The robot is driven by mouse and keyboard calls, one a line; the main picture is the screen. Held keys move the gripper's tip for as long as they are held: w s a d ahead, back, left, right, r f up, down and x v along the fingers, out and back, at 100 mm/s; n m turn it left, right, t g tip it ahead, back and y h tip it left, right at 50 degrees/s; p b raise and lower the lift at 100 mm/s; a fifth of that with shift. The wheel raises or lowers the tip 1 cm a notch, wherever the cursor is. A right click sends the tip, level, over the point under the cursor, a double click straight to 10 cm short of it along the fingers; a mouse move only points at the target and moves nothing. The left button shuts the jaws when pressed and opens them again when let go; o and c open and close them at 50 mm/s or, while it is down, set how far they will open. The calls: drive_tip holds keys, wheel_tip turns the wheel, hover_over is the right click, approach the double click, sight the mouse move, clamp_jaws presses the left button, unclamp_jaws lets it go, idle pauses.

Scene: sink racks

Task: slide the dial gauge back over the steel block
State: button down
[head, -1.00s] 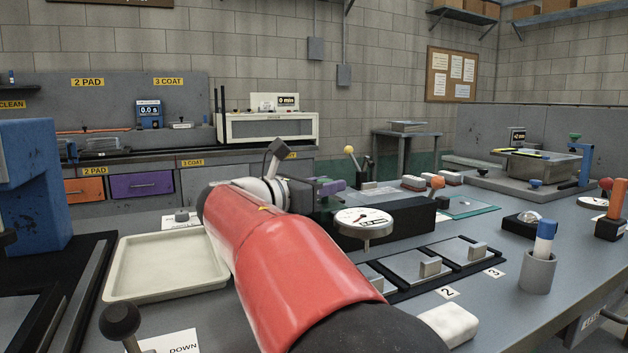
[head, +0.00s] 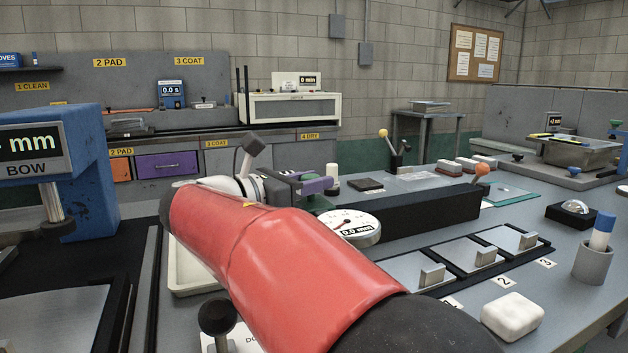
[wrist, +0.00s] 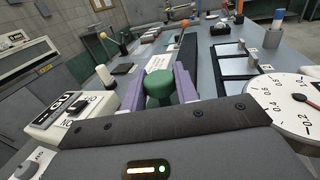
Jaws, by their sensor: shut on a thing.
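In the head view my gripper (head: 318,194) is partly hidden by my red arm. Small grey blocks (head: 431,275) stand on plates right of the beam; I cannot tell which thing is the steel block.
A white eraser-like block (head: 512,316) and a grey cup with a blue-topped marker (head: 594,262) are at the right. A yellow-knobbed lever (head: 384,134) and an orange knob (head: 481,169) stand beyond. A blue BOW gauge (head: 70,170) is at the left.

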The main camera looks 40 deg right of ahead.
drive_tip(key=shift+w+a, duration=0.1)
drive_tip(key=shift+a, duration=0.1)
drive_tip(key=c, duration=1.1)
unclamp_jaws()
drive_tip(key=shift+a, duration=0.1)
drive_tip(key=shift+a, duration=0.1)
drive_tip(key=a, duration=0.7)
drive_tip(key=shift+a, duration=0.35)
drive_tip(key=shift+d, duration=0.1)
